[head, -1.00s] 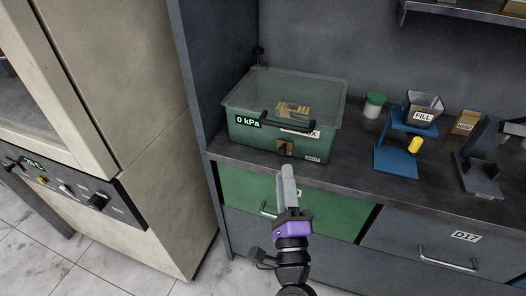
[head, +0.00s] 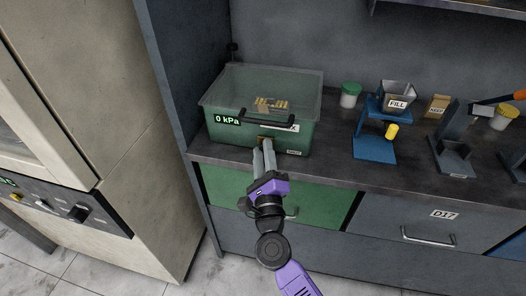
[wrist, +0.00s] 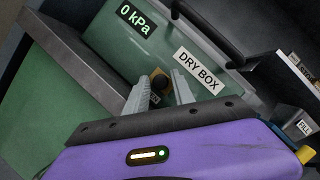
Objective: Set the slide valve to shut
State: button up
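A green box with a clear lid (head: 225,140) stands on the counter, with a "0 kPa" readout and a "DRY BOX" label on its front. Low on that front is a brass fitting with a dark round knob (wrist: 158,83), which I take for the slide valve. The fitting is mostly hidden behind my gripper in the head view. My gripper (head: 263,148) reaches up to the box front. In the wrist view its two fingers (wrist: 160,80) are apart, one on each side of the knob. I cannot tell whether they touch it.
To the right stand a green-lidded jar (head: 349,97), a blue stand (head: 375,148) with a "FILL" hopper and yellow knob, and a dark stand (head: 453,158). Below the counter edge are a green drawer (head: 325,205) and a grey drawer. A beige cabinet (head: 125,120) is at left.

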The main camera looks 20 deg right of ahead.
grip_shut()
dwell(1.5)
